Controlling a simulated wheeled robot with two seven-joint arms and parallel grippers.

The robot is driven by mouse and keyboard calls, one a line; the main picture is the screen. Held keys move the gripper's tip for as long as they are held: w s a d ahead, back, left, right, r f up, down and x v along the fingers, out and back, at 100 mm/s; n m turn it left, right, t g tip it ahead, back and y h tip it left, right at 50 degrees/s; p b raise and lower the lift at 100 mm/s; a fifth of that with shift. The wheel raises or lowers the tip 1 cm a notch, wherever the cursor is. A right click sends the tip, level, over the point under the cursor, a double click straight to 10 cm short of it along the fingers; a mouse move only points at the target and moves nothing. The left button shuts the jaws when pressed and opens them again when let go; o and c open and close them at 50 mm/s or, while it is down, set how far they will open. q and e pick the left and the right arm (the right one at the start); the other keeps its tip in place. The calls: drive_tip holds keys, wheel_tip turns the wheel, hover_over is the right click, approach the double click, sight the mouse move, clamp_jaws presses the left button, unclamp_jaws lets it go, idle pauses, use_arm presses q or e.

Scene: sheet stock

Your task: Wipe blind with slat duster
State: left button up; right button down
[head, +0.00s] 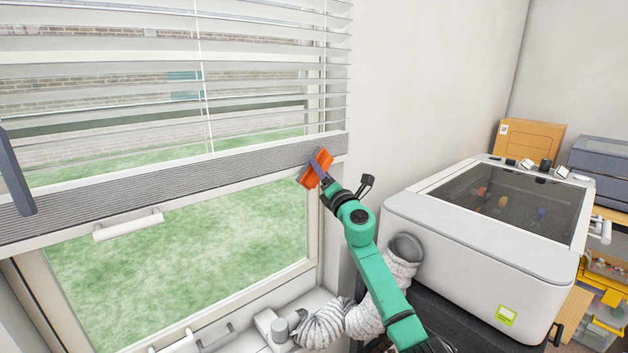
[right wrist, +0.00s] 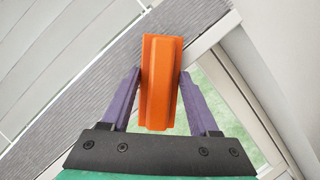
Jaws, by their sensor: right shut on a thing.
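The blind (head: 165,178) hangs over the upper window, with open slats above and a dense grey stack at its lower edge. It also shows behind my gripper in the right wrist view (right wrist: 75,95). My right gripper (head: 321,164) is shut on the orange slat duster (head: 313,175), one purple finger on each side of it. The duster is at the right end of the blind's lower stack; I cannot tell whether it touches. In the right wrist view, the duster (right wrist: 161,80) stands between the fingers. My left gripper is not in view.
A dark slate bar (head: 15,172) stands at the left edge. A white lidded machine (head: 480,245) is at the right, with a pale ribbed hose (head: 335,322) beside my right arm. A white handle (head: 128,224) projects below the blind. The wall right of the window is bare.

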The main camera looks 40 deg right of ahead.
drive_tip(key=d+b, duration=0.5)
drive_tip(key=d, duration=0.2)
idle(0.3)
drive_tip(key=a+p, duration=0.4)
drive_tip(key=a, duration=0.1)
drive_tip(key=shift+a+r, duration=0.15)
drive_tip(key=shift+a, duration=0.15)
drive_tip(key=shift+a+p, duration=1.7)
drive_tip(key=shift+a, duration=0.9)
drive_tip(key=shift+w+a+p, duration=0.1)
drive_tip(key=shift+a+p, duration=0.6)
drive_tip(key=shift+a, duration=0.9)
